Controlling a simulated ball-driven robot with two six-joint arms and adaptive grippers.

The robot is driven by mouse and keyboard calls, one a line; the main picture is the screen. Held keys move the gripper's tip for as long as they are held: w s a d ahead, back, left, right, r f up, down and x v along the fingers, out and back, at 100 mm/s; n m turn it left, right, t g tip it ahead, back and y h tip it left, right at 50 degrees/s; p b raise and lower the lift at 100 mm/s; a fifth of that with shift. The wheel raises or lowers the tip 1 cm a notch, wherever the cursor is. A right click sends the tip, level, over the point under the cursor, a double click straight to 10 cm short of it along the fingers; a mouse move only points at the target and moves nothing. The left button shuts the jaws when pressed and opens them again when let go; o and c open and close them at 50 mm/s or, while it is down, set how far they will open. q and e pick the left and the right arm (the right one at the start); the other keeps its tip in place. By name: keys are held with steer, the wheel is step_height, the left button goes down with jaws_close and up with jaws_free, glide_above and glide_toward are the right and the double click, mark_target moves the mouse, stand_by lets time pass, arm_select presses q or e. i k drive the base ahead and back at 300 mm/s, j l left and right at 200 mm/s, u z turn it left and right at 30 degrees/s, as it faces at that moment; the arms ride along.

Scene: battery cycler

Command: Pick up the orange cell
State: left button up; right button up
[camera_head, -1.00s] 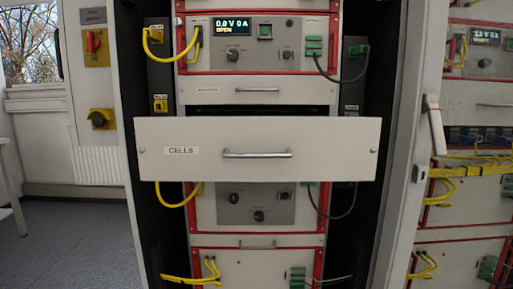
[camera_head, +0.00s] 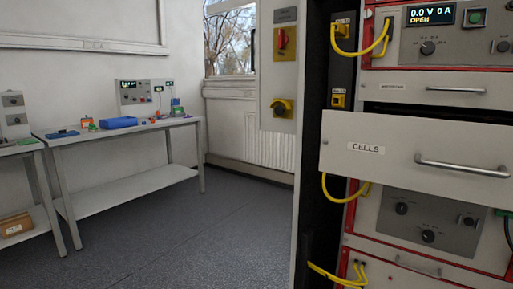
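I cannot make out the orange cell for certain. Small orange items (camera_head: 86,121) show on the far workbench, too small to identify. A drawer labelled CELLS (camera_head: 400,150) stands pulled out of the rack at the right. Its inside is hidden behind its front panel. Neither of my grippers is in view.
Another table (camera_head: 22,147) is at the left edge. The grey floor (camera_head: 190,240) between bench and rack is clear. Yellow cables (camera_head: 345,190) hang at the rack.

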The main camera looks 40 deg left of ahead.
mark_target(85, 123)
steer(key=i+j+u, duration=0.25)
steer(key=j+u, duration=0.15)
steer(key=i+j+u, duration=0.3)
steer(key=j+u, duration=0.15)
steer(key=i+j+u, duration=0.8)
steer(key=i, duration=0.4)
steer(key=i+u, duration=0.4)
steer(key=i, duration=0.4)
